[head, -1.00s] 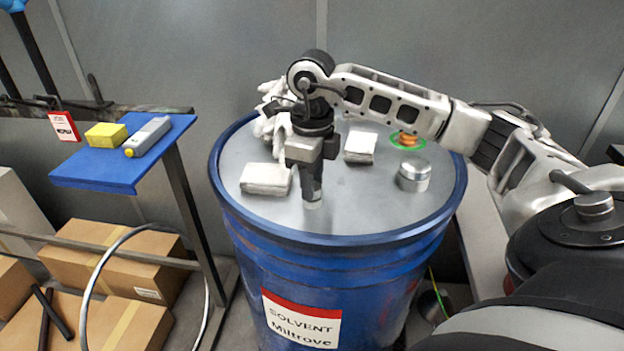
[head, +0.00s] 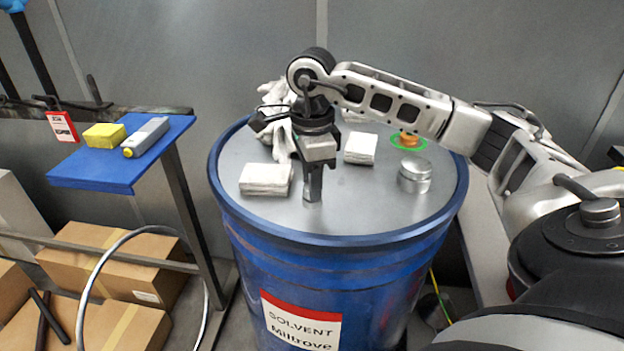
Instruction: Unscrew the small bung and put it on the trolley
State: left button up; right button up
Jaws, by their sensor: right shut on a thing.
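My right gripper (head: 313,190) points straight down at the near part of the blue drum's lid (head: 345,215). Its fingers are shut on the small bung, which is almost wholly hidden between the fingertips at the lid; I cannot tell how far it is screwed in. A larger silver round cap (head: 414,177) stands on the lid to the right. The trolley seems to be the stand with a blue top (head: 95,178) at the left, apart from the drum. My left gripper is not in view.
Folded white cloths (head: 266,180) lie left of my gripper, another cloth (head: 360,147) behind it, and white gloves (head: 276,110) at the back. An orange item on a green ring (head: 410,141) sits at the back right. A yellow block (head: 104,136) and a grey device (head: 148,136) occupy the blue top's back; its front is bare.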

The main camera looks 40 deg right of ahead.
jog(key=o, duration=0.6)
jog(key=shift+o, duration=0.2)
